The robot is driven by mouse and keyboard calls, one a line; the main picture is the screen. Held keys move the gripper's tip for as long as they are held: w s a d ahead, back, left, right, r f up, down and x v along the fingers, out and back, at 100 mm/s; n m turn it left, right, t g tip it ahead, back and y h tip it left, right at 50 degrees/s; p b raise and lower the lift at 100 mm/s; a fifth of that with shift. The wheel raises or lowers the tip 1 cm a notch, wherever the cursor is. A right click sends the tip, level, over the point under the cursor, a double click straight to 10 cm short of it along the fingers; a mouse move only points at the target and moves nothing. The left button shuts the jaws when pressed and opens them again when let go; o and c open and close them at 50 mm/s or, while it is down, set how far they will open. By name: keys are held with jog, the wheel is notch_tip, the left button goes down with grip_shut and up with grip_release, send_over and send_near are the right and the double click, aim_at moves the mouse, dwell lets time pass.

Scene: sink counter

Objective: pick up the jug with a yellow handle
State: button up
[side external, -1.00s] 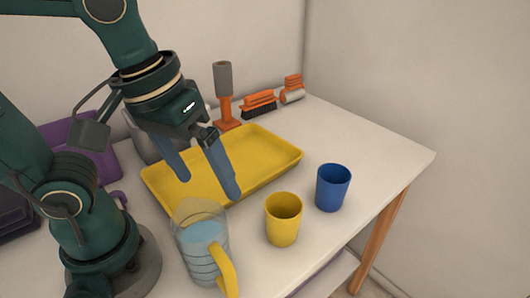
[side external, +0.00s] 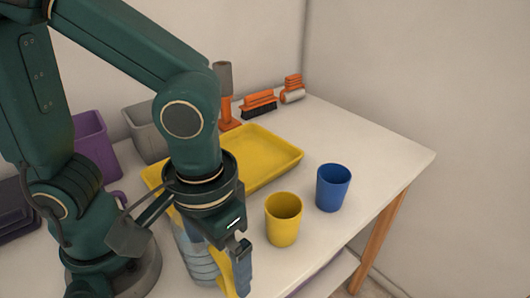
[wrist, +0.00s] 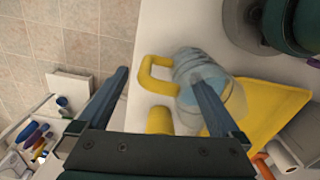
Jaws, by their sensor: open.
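The clear jug (side external: 200,264) holds pale blue water and stands on the counter, partly hidden behind my gripper (side external: 240,262). Its yellow handle (side external: 227,276) shows beside my near finger. In the wrist view, the yellow handle (wrist: 156,76) appears between the tips of my open gripper (wrist: 160,78). The jug body (wrist: 198,64) lies to the right there, with my right finger partly in front of it. My gripper points down at the jug, fingers apart and nothing held. Whether a finger touches the jug I cannot tell.
A yellow cup (side external: 283,220) and a blue cup (side external: 332,187) stand to the right of the jug. A yellow tray (side external: 275,165) lies behind. Orange brushes (side external: 259,104) are at the back wall. The counter's right side is clear.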

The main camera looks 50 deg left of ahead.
aim_at(224, 288)
jog(key=shift+f, duration=3.05)
grip_shut()
